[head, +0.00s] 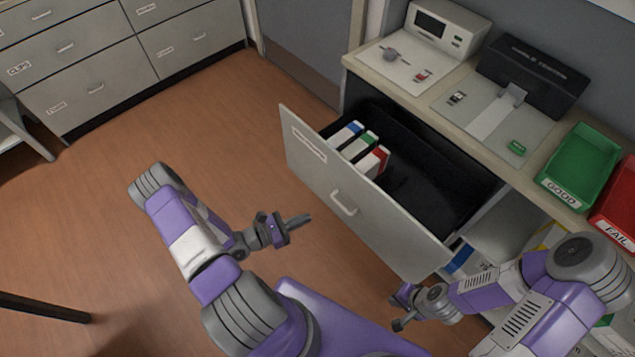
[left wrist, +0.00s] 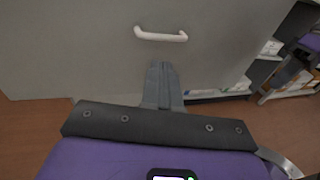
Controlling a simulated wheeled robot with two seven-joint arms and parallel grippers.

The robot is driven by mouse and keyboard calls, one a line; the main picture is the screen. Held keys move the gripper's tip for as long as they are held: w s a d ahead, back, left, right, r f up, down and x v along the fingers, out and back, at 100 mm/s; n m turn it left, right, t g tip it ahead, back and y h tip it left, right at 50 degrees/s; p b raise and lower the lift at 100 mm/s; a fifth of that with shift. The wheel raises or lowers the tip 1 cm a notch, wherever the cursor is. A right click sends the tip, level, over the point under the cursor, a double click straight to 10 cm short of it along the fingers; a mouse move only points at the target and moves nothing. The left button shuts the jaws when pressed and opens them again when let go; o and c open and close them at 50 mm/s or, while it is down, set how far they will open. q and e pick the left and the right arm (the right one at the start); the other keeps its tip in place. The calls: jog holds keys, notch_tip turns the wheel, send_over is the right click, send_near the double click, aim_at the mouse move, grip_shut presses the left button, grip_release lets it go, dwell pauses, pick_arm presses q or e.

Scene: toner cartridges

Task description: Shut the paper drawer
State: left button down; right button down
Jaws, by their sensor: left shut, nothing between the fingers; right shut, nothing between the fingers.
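The paper drawer (head: 365,200) stands pulled out from under the counter, its grey front towards me. It holds several boxes with blue, green and red ends (head: 362,148) near its front left, and the rest of its dark inside looks empty. A pale handle (head: 343,203) is on its front; the handle also shows in the left wrist view (left wrist: 161,35). My left gripper (head: 306,219) is shut and empty, pointing at the drawer front near the handle and seemingly apart from it. It also shows in the left wrist view (left wrist: 161,72), below the handle. My right gripper (head: 398,307) is shut and empty, low by the drawer's right end.
The counter above carries a grey device (head: 446,27), a black printer-like unit (head: 533,72), a green GOOD tray (head: 580,168) and a red FAIL tray (head: 617,207). Closed grey cabinet drawers (head: 110,65) stand at the back left. The brown floor (head: 190,130) left of the drawer is clear.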

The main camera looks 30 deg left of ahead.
pick_arm(q)
jog(key=a+n+t+y, duration=0.3)
jog(key=a, duration=0.3)
jog(key=y+b, duration=0.1)
jog(key=b, duration=0.2)
send_near(325, 177)
jog(key=x, duration=0.6)
jog(key=shift+w+f, duration=0.15)
jog(key=shift+f, duration=0.1)
jog(key=shift+w+d, duration=0.1)
jog(key=shift+w, duration=0.2)
